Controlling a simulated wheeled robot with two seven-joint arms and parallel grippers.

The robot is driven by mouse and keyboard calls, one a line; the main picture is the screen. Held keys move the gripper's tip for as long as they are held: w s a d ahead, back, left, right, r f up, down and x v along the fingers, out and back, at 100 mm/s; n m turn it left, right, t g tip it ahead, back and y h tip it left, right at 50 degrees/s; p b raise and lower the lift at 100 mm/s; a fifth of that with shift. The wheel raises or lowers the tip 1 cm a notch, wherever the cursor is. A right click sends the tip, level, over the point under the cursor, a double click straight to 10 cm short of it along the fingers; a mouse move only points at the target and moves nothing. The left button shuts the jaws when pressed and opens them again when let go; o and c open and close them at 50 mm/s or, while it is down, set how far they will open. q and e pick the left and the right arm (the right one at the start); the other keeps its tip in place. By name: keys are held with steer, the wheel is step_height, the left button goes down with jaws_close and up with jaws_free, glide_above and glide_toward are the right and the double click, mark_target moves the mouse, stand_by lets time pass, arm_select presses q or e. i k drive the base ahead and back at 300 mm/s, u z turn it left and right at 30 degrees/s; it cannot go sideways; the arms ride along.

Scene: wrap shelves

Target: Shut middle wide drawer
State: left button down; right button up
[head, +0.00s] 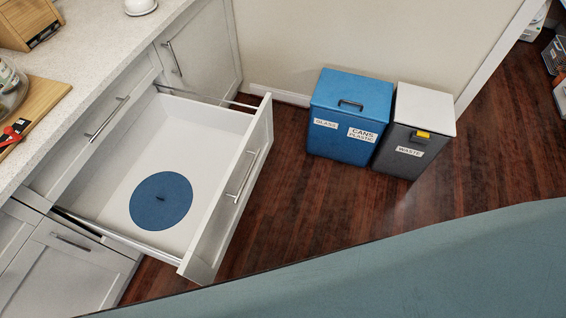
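The wide drawer (170,134) is pulled far out from the white cabinet under the counter. Its white front panel (228,195) with a long metal bar handle (241,178) faces right. A round blue lid-like disc (161,200) lies flat on the drawer floor. Another closed drawer front (92,128) with a bar handle sits just above it. Neither of my grippers shows in the head view, so their position and state are hidden.
A blue recycling bin (348,112) and a grey waste bin (414,130) stand by the wall. Dark wooden floor (290,180) lies free between the drawer and the bins. The counter (100,60) holds a cutting board (38,100). A blue-grey surface (440,270) fills the lower right.

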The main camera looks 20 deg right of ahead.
mark_target(222, 153)
steer(key=z, duration=1.1)
steer(key=k, duration=0.8)
steer(key=u, duration=1.1)
steer(key=i, duration=0.5)
